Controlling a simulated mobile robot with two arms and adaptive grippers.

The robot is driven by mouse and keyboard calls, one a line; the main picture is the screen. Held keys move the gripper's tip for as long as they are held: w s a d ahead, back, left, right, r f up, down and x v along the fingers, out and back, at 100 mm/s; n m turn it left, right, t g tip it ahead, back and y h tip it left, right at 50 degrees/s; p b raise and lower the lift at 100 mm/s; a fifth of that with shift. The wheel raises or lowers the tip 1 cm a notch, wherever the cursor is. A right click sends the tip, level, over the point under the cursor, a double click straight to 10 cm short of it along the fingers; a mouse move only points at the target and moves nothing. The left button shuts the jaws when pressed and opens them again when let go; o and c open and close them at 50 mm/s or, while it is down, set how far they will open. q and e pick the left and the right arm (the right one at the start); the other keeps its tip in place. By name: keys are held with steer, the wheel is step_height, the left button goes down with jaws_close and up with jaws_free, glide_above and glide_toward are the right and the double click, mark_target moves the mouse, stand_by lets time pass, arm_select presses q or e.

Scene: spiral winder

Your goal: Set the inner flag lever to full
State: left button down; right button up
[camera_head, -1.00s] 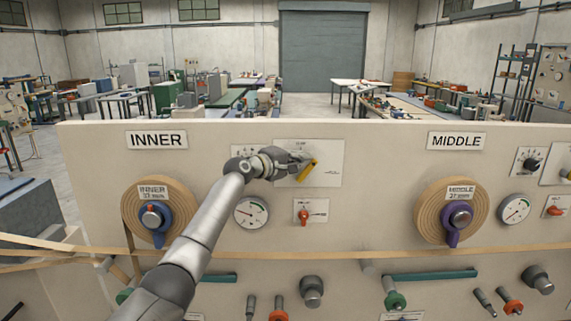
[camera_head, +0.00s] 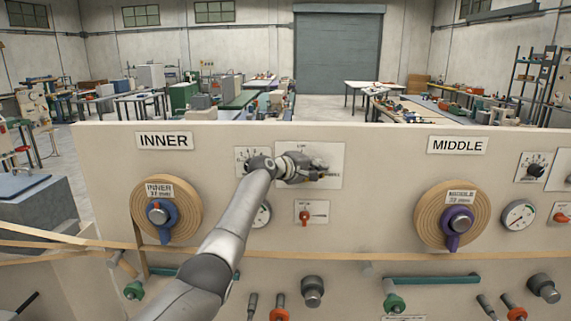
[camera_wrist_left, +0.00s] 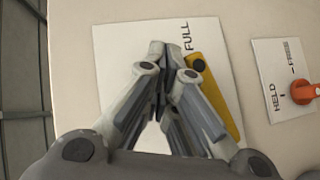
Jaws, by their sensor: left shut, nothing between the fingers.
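The inner flag lever (camera_wrist_left: 216,100) is a yellow bar on a white plate (camera_wrist_left: 212,35) in the left wrist view. It lies at a slant, with its upper end close to the printed word FULL. Part of it is hidden by my fingers. In the head view the lever is hidden behind my gripper, on the same plate (camera_head: 333,155) right of the INNER sign. My left gripper (camera_wrist_left: 160,52) is shut and empty over the plate, close beside the lever; I cannot tell whether they touch. It also shows in the head view (camera_head: 324,171). My right gripper is not in view.
Below the plate is an orange HELD/FREE switch (camera_head: 304,217), also in the left wrist view (camera_wrist_left: 305,93). The INNER roll (camera_head: 191,210) is at the left, the MIDDLE roll (camera_head: 427,215) at the right. My arm partly covers a gauge (camera_head: 263,214).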

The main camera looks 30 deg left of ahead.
arm_select(q)
steer(key=shift+w+d+f+m, duration=0.15)
steer(key=shift+d+f+m, duration=0.05)
steer(key=shift+f+m, duration=0.1)
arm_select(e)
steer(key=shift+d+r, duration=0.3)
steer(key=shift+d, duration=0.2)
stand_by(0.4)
arm_select(q)
step_height(320, 180, up, 4)
steer(key=p, duration=0.4)
steer(key=shift+r, duration=0.2)
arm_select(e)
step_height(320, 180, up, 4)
arm_select(q)
steer(key=s+d+r+b, duration=0.3)
steer(key=s+r, duration=0.3)
steer(key=shift+d+r+b, duration=0.35)
steer(key=shift+r+b, duration=0.05)
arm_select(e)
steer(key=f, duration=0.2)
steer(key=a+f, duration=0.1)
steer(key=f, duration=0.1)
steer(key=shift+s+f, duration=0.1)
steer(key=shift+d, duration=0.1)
